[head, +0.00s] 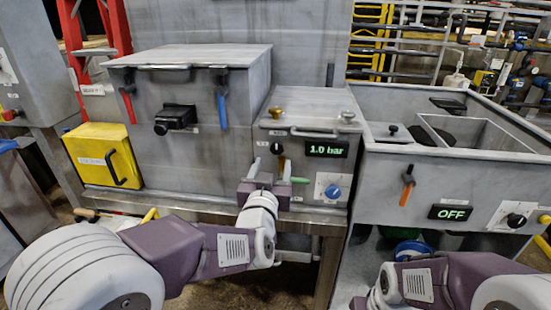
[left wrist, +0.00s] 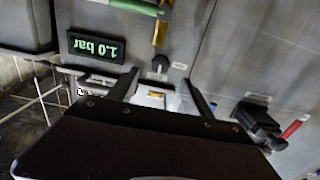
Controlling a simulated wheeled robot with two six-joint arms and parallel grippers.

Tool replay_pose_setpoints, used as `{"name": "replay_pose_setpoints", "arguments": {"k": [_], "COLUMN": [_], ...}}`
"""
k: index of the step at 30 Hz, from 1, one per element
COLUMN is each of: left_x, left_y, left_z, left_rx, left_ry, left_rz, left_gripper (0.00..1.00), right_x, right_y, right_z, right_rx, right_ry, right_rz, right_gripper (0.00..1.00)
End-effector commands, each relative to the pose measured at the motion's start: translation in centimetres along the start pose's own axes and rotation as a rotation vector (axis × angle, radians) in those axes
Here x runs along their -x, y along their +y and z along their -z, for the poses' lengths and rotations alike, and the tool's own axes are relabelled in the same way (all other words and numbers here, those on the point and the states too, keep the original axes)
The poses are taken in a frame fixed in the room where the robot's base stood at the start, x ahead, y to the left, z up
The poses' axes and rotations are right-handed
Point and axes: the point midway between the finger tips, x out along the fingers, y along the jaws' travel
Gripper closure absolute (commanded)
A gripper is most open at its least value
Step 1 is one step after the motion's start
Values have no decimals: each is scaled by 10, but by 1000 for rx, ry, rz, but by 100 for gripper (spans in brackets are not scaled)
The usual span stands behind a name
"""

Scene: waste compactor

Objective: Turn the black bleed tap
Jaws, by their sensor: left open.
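The black bleed tap (head: 278,148) is a small black knob on the front of the grey box with the 1.0 bar display (head: 327,149). It also shows in the left wrist view (left wrist: 160,64), where the picture is upside down. My left gripper (head: 270,170) is open and empty in front of this box. In the head view its fingertips lie just below the tap. In the left wrist view the tap appears between and beyond the two fingertips; I see no contact. My right arm enters at the bottom right, and its fingers are not visible.
A green-handled lever (head: 299,180) is close to the left gripper's right finger. A blue knob (head: 333,191) sits to the right. A black handle (head: 175,118) and a blue-handled lever (head: 222,111) are on the larger box at left. A bar handle (head: 315,134) is above.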

Motion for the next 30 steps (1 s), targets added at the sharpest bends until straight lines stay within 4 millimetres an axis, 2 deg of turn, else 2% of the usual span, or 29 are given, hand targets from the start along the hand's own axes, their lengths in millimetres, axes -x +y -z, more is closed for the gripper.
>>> {"name": "replay_pose_setpoints", "arguments": {"k": [3,9,13,20,23,24,27,30], "left_x": [-27,-62,-72,-73,-73,-73,-73,-73], "left_y": [-2,-1,-1,-1,-1,-1,-1,-1], "left_z": [-2,-1,-1,-1,-1,-1,-1,-1], "left_rx": [0,0,0,0,0,0,0,2], "left_ry": [-2,-2,-2,-1,-1,-1,-1,-1], "left_rz": [4,2,2,1,1,1,1,1], "left_gripper": [42,42,42,42,64,75,100,100], "right_x": [-2,-3,-3,-3,-3,-3,-3,-3], "right_y": [0,0,0,0,0,0,0,0], "right_z": [0,0,0,0,0,0,0,0], "right_rx": [0,0,0,0,0,0,0,0], "right_ry": [0,0,0,0,0,0,0,-1], "right_rz": [0,0,0,0,0,0,0,0], "right_gripper": [100,100,100,100,100,100,100,100]}}
